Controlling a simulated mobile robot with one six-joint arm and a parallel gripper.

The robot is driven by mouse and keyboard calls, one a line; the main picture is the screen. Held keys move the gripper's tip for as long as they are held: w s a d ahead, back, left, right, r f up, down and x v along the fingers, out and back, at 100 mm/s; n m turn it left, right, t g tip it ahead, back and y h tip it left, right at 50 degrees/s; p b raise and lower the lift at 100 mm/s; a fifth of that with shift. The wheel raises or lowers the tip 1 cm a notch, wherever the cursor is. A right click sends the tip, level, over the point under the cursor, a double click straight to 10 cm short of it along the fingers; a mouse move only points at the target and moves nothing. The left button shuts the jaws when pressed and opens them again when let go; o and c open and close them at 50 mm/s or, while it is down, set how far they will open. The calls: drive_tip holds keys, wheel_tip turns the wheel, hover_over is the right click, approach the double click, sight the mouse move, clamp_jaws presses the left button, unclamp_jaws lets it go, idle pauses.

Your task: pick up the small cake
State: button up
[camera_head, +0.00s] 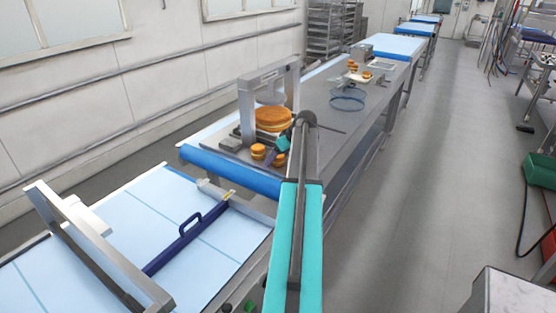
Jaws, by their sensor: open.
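Two small round orange-brown cakes stand on the steel table by the blue roller. One small cake (258,151) is on the left, and a second (277,159) is just to its right, partly covered by my gripper. A larger round cake (273,118) stands behind them under a metal frame. My gripper (276,158) is at the end of my teal arm, very close to the right small cake. It is open and small in view. I cannot tell whether it touches the cake.
A metal frame (246,112) stands over the large cake, close to my arm. A blue roller (230,172) edges the table in front. A round wire basket (347,98) and more small cakes (353,66) are farther back. A blue-handled tool (190,233) lies on the near conveyor.

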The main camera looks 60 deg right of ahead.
drive_tip(key=c, duration=0.8)
drive_tip(key=shift+r, duration=0.15)
drive_tip(key=shift+r+b, duration=1.7)
drive_tip(key=shift+r, duration=3.2)
